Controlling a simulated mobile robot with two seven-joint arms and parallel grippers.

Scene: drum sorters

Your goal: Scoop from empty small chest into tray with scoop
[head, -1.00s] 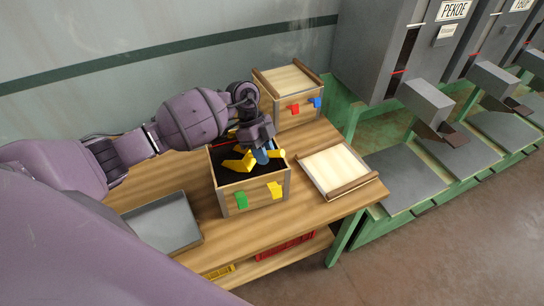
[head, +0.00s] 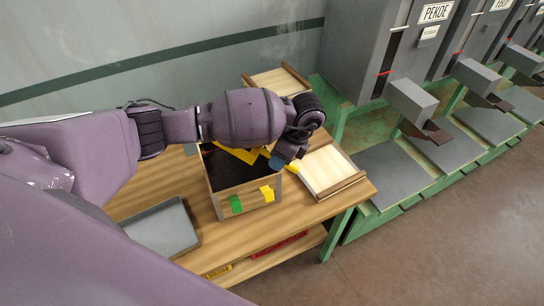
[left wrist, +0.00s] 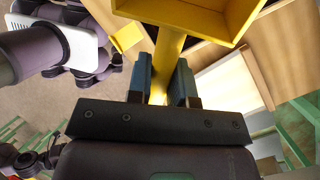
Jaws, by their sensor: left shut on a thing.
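The small chest (head: 250,201) stands open on the bench, with a green and a yellow tab on its front. Its inside is dark; I cannot tell whether that is tea or bare interior. My left gripper (head: 285,160) is over the chest's right side, shut on the handle of the yellow scoop (head: 240,154). The scoop's pan is over the chest's far part, partly hidden by my arm. In the left wrist view the fingers (left wrist: 161,88) hold the handle, and the scoop's pan (left wrist: 185,10) looks empty where seen. The grey tray (head: 165,226) lies left of the chest.
Grey dispensers (head: 412,100) stand on a green frame at right. Red and yellow items (head: 278,246) show on the lower shelf.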

